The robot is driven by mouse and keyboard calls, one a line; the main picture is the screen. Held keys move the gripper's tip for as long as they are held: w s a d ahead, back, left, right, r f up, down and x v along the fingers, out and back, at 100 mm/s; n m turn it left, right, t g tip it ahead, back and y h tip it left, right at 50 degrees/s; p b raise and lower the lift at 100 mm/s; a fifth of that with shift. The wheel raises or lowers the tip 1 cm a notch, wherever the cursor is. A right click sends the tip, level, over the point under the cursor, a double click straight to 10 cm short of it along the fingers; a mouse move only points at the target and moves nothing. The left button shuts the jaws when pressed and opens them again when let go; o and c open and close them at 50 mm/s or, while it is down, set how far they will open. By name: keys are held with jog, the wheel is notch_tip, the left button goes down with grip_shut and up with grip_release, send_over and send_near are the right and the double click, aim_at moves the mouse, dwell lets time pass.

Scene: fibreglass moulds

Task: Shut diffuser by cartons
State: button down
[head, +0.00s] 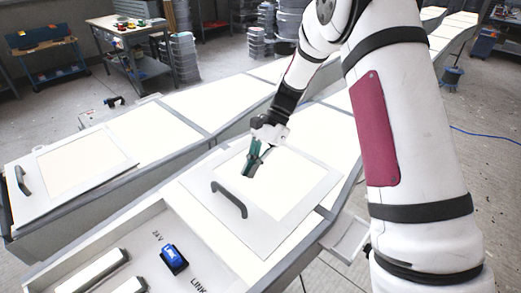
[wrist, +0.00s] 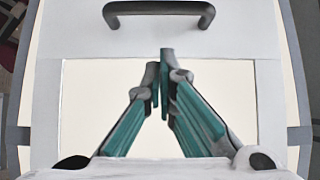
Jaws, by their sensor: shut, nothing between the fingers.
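The nearer diffuser is a pale framed panel (head: 210,222) with a bright window and a dark bar handle (head: 229,198). It lies flat on the long light box, behind an open bay. My gripper (head: 251,165) is shut and empty over its window, behind the handle and apart from it. In the wrist view, the shut fingertips (wrist: 164,58) point toward the handle (wrist: 159,9), with a gap between. A second framed panel (head: 122,163) with a dark handle (head: 22,180) lies on the left light box. I cannot tell which diffuser is by cartons.
The open bay (head: 205,268) holds a blue device (head: 173,259) and pale bars (head: 95,270). Grey stacked containers (head: 187,55) and a workbench (head: 130,30) stand at the back. A small tray (head: 347,238) juts out on the right. Floor separates the two light boxes.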

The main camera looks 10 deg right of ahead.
aim_at(240, 194)
jog(key=shift+s+a+f+p, duration=0.25)
jog(key=shift+s+a, duration=0.2)
jog(key=shift+a, duration=0.15)
jog(key=shift+s+a+f+p, duration=0.25)
jog(key=shift+s+a, duration=0.15)
jog(key=shift+a, duration=0.25)
jog(key=shift+s+a+f+p, duration=0.25)
jog(key=shift+s+a, duration=0.2)
jog(key=shift+a, duration=0.15)
jog(key=shift+a, duration=0.1)
